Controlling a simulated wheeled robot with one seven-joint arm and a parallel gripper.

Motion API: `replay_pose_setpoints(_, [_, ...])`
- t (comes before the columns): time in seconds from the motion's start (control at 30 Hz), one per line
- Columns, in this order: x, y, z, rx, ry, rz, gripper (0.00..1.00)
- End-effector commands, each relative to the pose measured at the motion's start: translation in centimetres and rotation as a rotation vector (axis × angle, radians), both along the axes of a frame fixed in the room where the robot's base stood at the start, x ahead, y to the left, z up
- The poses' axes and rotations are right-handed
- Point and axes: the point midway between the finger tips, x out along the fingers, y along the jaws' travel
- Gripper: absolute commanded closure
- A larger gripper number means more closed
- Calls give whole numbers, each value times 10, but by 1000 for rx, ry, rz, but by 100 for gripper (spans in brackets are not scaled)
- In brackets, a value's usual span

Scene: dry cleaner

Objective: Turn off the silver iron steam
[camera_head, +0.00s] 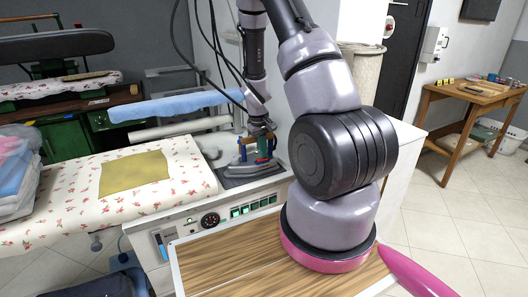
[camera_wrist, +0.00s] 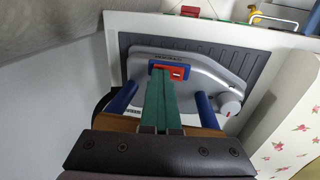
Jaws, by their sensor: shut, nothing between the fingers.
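The silver iron (camera_head: 240,166) stands on its dark rest at the right end of the ironing board. In the wrist view its grey body (camera_wrist: 207,68) shows with blue posts (camera_wrist: 206,106) and a brown handle, partly hidden by my gripper. A red and blue switch (camera_wrist: 180,72) sits on top of the body. My gripper (camera_wrist: 162,76) is shut and empty, its green fingers together between the posts. Their tips overlap the switch's left part in the picture; I cannot tell if they touch it. In the head view my gripper (camera_head: 262,158) is at the iron.
A flowered ironing board (camera_head: 60,205) with a yellow cloth (camera_head: 133,172) lies left of the iron. A control panel (camera_head: 212,219) with green switches is below the iron's rest. A ribbed dark mat (camera_wrist: 135,40) lies under the iron. A grey knob (camera_wrist: 230,101) is at its right.

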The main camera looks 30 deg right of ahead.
Motion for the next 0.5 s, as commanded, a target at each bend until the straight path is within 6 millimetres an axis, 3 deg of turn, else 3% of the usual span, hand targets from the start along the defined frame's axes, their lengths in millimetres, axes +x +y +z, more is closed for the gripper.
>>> replay_pose_setpoints(0.13, [-5, 15, -5, 8, 15, 8, 100])
replay_pose_setpoints(0.5, [-5, 17, -3, 10, 17, 9, 100])
